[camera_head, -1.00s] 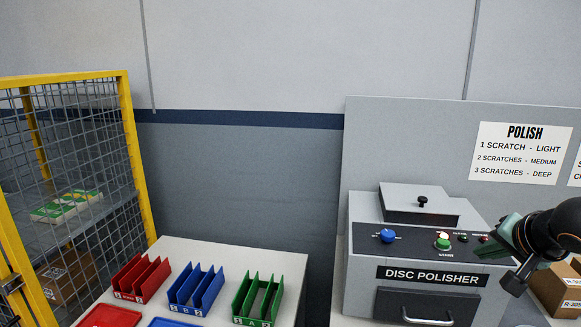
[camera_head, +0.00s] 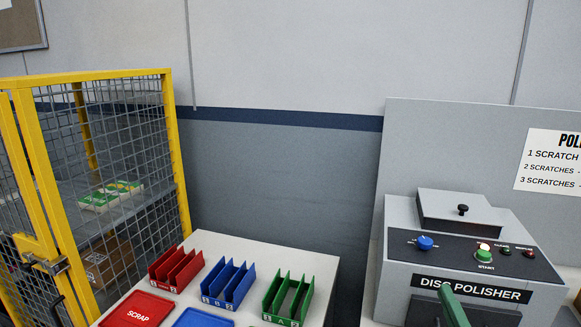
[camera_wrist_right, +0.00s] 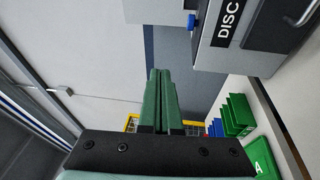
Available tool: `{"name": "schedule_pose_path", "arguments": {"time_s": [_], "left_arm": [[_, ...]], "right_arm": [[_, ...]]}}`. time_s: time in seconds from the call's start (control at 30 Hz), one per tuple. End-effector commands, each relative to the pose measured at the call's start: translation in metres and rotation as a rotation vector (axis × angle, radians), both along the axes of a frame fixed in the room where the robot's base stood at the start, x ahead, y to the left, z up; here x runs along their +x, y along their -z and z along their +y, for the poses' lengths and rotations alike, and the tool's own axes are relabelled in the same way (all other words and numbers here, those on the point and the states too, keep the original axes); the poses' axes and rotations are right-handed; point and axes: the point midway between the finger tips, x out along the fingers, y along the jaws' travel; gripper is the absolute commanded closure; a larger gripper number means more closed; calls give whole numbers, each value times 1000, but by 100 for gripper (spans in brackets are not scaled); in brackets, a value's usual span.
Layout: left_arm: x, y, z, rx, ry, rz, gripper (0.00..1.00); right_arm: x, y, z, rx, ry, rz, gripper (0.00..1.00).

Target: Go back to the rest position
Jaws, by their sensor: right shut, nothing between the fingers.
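My right gripper (camera_head: 446,292) shows in the head view as a green finger rising from the bottom edge, in front of the disc polisher (camera_head: 400,255). It covers part of the polisher's name label. In the right wrist view the two green fingers of my right gripper (camera_wrist_right: 160,75) lie together with nothing between them. The grey polisher also shows at the top right of that view (camera_wrist_right: 265,55). My left gripper is in neither view.
A pale table (camera_head: 262,252) holds red (camera_head: 176,268), blue (camera_head: 228,284) and green (camera_head: 288,298) slotted racks. A red scrap tray (camera_head: 138,312) and a blue tray (camera_head: 203,318) lie in front. A yellow-framed mesh cage (camera_head: 182,170) stands left. A gap separates table and polisher.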

Motion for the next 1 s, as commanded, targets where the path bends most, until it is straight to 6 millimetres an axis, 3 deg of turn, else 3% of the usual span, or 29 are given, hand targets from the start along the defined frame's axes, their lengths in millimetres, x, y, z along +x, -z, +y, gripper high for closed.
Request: {"name": "schedule_pose_path", "arguments": {"time_s": [0.03,0.1,0.2,0.3,0.5,0.73,1.0], "left_arm": [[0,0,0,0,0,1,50],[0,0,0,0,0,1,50],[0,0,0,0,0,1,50],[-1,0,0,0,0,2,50],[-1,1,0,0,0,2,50],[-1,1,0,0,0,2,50],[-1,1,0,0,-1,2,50]], "right_arm": [[-10,37,-10,183,62,125,100],[-30,86,-18,418,155,293,100],[-68,147,-16,691,288,512,100],[-104,188,-6,877,396,676,100],[-164,232,18,1104,562,914,100],[-226,257,48,1280,726,1140,100],[-202,289,58,1320,617,1071,100]]}}
